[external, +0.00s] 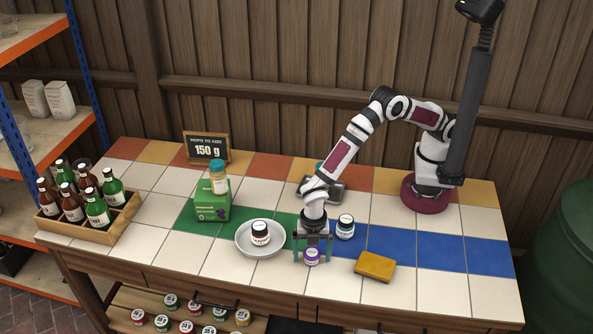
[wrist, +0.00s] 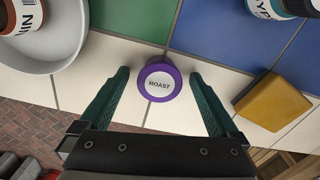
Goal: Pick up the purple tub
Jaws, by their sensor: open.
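The purple tub (external: 312,256) stands upright on the white tiles near the front edge of the table. In the wrist view its round lid (wrist: 159,84) has a purple rim and a white label reading "ROAST". My gripper (external: 313,259) is above and around the tub, pointing down. In the wrist view the two green fingers of my gripper (wrist: 160,88) are spread wide, one on each side of the tub, with a gap on both sides. The gripper is open and holds nothing.
A grey dish (external: 243,252) with a brown jar (external: 261,234) stands to the left. A blue-labelled jar (external: 345,227) is close behind on the right. A yellow sponge (external: 375,266) lies to the right. A green box (external: 212,203) and bottle crate (external: 119,222) are farther left.

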